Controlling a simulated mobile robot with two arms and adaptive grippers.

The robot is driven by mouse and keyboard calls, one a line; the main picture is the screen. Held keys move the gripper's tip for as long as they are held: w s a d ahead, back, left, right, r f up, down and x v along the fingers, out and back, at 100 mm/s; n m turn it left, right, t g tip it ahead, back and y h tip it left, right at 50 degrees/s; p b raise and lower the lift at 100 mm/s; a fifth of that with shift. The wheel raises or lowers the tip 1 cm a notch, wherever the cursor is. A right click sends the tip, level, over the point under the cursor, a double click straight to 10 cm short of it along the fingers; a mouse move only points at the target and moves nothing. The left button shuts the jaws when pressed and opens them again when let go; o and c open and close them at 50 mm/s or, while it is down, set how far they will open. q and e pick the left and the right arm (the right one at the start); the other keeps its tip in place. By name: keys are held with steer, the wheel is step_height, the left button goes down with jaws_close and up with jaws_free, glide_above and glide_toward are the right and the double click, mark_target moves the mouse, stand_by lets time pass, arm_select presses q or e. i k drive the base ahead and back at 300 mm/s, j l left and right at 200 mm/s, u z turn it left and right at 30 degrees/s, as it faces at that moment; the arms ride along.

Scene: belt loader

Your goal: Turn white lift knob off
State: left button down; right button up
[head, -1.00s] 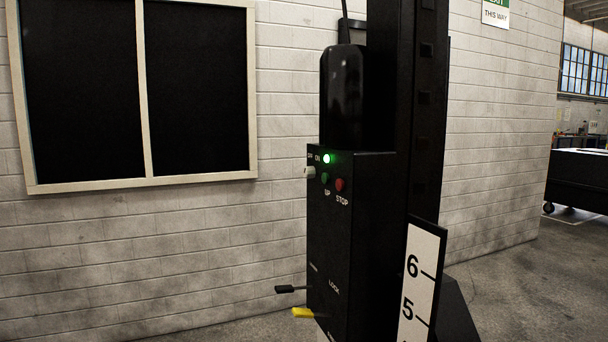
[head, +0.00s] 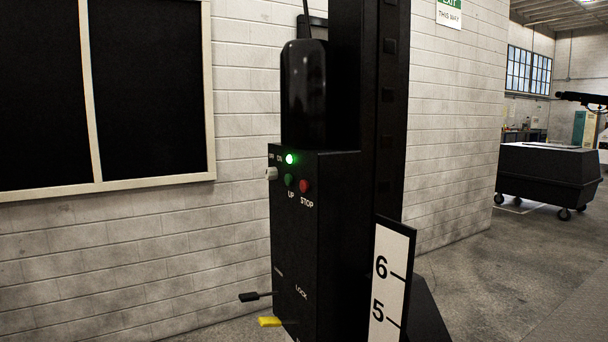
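The white lift knob (head: 271,173) is on the left side of the front of a black control box (head: 300,230), under small "OFF" and "ON" labels. A green lamp (head: 290,159) beside the "ON" label is lit. A green UP button (head: 289,180) and a red STOP button (head: 304,186) sit to the right of the knob. The knob is too small and seen too obliquely to tell its exact pointing. Neither of my grippers can be made out in the head view.
A black lever (head: 255,296) and a yellow lever (head: 269,321) stick out low on the box's left. A black post (head: 382,120) and a numbered scale (head: 389,280) stand right of it. A dark wheeled bin (head: 545,175) is farther right. An unclear black object (head: 580,98) enters at the right edge.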

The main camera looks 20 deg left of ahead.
mark_target(270, 173)
steer(key=i+j+z, duration=0.25)
steer(key=j, duration=0.5)
steer(key=j+z, duration=0.25)
steer(key=j, duration=0.5)
steer(key=i+j+z, duration=0.1)
steer(key=j+z, duration=0.15)
steer(key=j, duration=0.55)
steer(key=j+z, duration=0.1)
steer(key=j, duration=3.3)
